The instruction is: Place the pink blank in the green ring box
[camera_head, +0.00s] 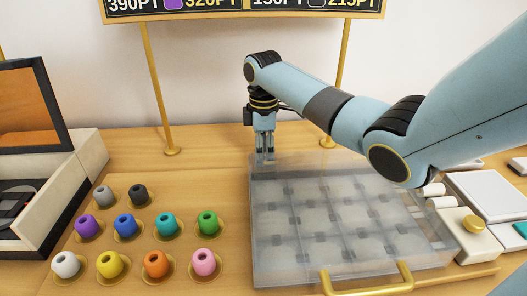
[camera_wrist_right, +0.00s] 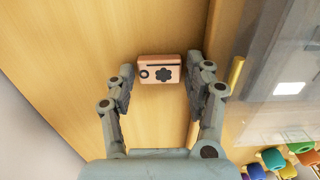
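A small salmon-pink block (camera_wrist_right: 160,70) with a dark flower shape and a small round mark lies between the fingers in the right wrist view. It looks like the pink blank. My right gripper (camera_wrist_right: 167,75) is open around it, with gaps on both sides. In the head view my right gripper (camera_head: 265,160) points down at the back edge of the clear case; the block cannot be made out there. I see no green ring box. A pink bead (camera_head: 204,262) and a green bead (camera_head: 207,222) stand on the left. My left gripper is not in view.
A clear lidded case (camera_head: 300,262) with compartments and a gold handle (camera_head: 366,281) fills the middle. Several coloured beads stand on gold discs at left. A screen box (camera_head: 88,160) is far left. Gold posts (camera_head: 156,90) rise behind; white boxes (camera_head: 487,190) are at right.

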